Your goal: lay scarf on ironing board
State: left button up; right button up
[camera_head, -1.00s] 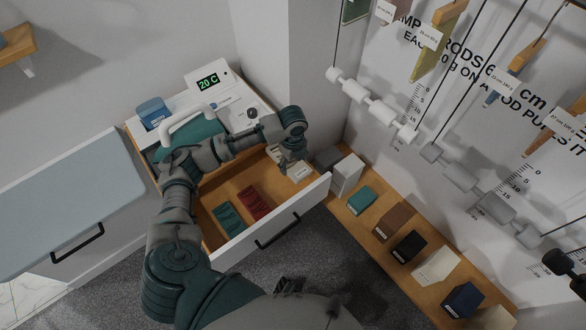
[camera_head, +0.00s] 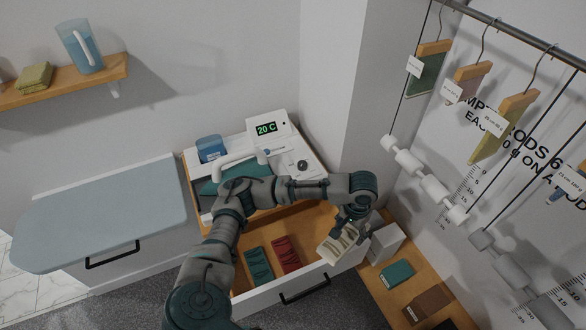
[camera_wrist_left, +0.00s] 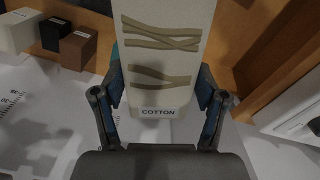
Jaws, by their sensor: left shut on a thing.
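My left gripper (camera_head: 348,222) is shut on a cream scarf (camera_head: 336,245) with tan stripes, at the right end of the open drawer (camera_head: 262,296). In the left wrist view the cream scarf (camera_wrist_left: 165,82) stands between the two fingers and carries a label reading COTTON. The ironing board (camera_head: 100,212), pale blue-grey with a rounded left end, is at the left with its visible top bare. My right gripper is not in view.
A green scarf (camera_head: 257,264) and a red scarf (camera_head: 286,254) lie in the drawer. An iron with a white handle (camera_head: 243,164), a blue container (camera_head: 210,148) and a 20 C display (camera_head: 266,129) stand behind my arm. Sample blocks line the right shelf (camera_head: 389,303).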

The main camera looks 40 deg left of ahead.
aim_at(94, 226)
jog(key=j+u, duration=0.1)
jog(key=u, duration=1.35)
jog(key=k+j, duration=0.05)
